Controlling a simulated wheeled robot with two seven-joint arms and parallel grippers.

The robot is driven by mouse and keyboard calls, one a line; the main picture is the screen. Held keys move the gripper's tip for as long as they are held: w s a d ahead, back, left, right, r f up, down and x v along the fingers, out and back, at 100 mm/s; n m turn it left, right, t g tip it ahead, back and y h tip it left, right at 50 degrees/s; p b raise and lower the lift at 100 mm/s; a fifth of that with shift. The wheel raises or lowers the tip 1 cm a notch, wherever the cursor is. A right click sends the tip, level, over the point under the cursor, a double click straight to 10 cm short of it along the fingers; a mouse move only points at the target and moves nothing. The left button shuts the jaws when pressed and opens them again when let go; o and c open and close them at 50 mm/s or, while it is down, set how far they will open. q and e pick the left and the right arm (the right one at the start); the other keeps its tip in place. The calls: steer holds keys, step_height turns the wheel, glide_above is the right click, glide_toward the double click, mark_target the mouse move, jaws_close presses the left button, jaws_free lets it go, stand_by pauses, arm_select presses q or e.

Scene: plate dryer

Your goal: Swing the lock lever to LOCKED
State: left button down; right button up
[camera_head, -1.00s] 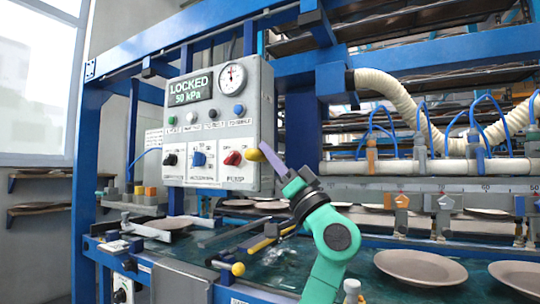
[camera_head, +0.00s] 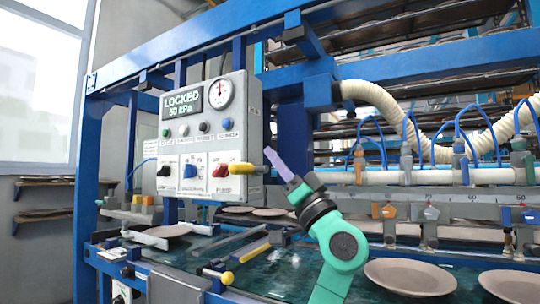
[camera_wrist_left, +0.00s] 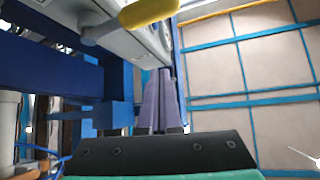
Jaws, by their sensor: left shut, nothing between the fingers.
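A grey control box (camera_head: 203,135) shows "LOCKED" and "50 kPa" on its display (camera_head: 182,103). A yellow-handled lever (camera_head: 243,168) sticks out at the box's lower right, lying roughly level. It also shows at the top of the left wrist view (camera_wrist_left: 148,12), on a grey shaft. My left gripper (camera_head: 270,154), with purple fingers, is shut and empty just right of the lever handle, with a small gap in the head view. The fingers also show in the wrist view (camera_wrist_left: 160,100), below the handle. My right gripper is not in view.
A second yellow knob (camera_head: 227,277) sits on a bar low at the front of the blue frame. Plates (camera_head: 410,277) lie on the green surface at the right. A hose (camera_head: 420,115) and suction fittings run along the back right. A blue post (camera_head: 302,135) stands behind my gripper.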

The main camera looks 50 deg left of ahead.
arm_select(q)
steer(key=w+d+f, duration=0.1)
steer(key=d+f, duration=0.2)
steer(key=f, duration=0.2)
steer(key=shift+d+f+b, duration=0.15)
steer(key=shift+b, duration=0.15)
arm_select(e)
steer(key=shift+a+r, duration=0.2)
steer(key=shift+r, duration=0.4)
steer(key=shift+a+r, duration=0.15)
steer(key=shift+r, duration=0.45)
arm_select(q)
steer(key=shift+w, duration=0.1)
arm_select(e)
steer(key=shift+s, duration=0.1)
